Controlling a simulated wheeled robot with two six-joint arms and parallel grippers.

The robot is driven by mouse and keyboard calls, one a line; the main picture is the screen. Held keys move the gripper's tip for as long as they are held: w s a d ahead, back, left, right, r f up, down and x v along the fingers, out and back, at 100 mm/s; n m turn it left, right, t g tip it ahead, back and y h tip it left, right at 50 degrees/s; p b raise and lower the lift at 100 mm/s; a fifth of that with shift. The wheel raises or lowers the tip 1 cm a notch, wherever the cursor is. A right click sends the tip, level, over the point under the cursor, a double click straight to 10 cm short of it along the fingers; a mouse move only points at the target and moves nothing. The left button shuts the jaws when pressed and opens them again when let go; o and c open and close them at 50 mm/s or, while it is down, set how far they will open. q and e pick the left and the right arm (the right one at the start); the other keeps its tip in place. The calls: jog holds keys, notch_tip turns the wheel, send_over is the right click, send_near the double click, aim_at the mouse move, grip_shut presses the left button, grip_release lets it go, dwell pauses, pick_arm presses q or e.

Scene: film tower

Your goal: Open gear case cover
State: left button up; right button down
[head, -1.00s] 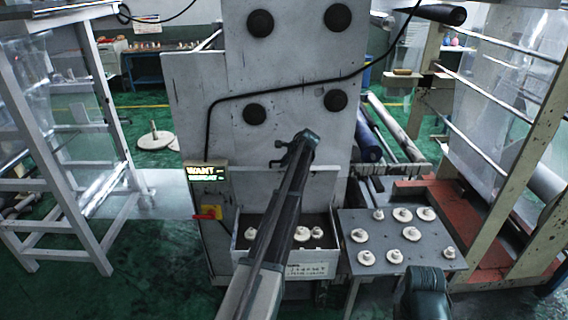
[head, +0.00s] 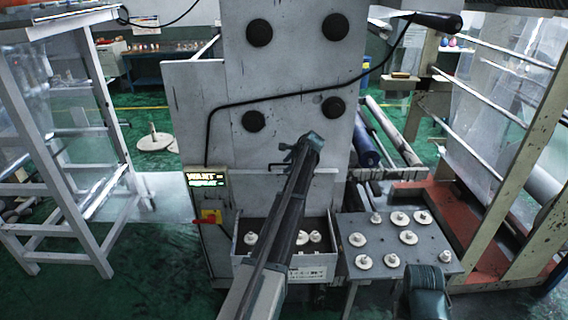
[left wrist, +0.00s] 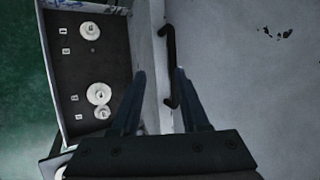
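The gear case (head: 241,262) is a pale open-topped box with a dark inside, low on the machine's front, holding several white gears; it also shows in the left wrist view (left wrist: 96,68). Its grey cover (head: 325,188) stands upright behind it, against the machine. A black handle (left wrist: 171,65) shows near the cover's top edge. My left gripper (head: 290,152) is above the cover. In the left wrist view its fingers (left wrist: 160,85) are apart, with the cover's edge and handle in the gap between them; I cannot tell whether they touch.
A grey side table (head: 440,268) with several white gears stands right of the case. A lit panel (head: 206,180) and a red-and-yellow switch (head: 209,217) are left of the case. Racks (head: 80,190) flank both sides; green floor (head: 150,280) is clear at front left.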

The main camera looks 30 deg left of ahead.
pick_arm(q)
jog(key=p+v, duration=0.5)
jog(key=v, duration=0.4)
jog(key=shift+p, duration=0.4)
pick_arm(e)
notch_tip(320, 180, up, 7)
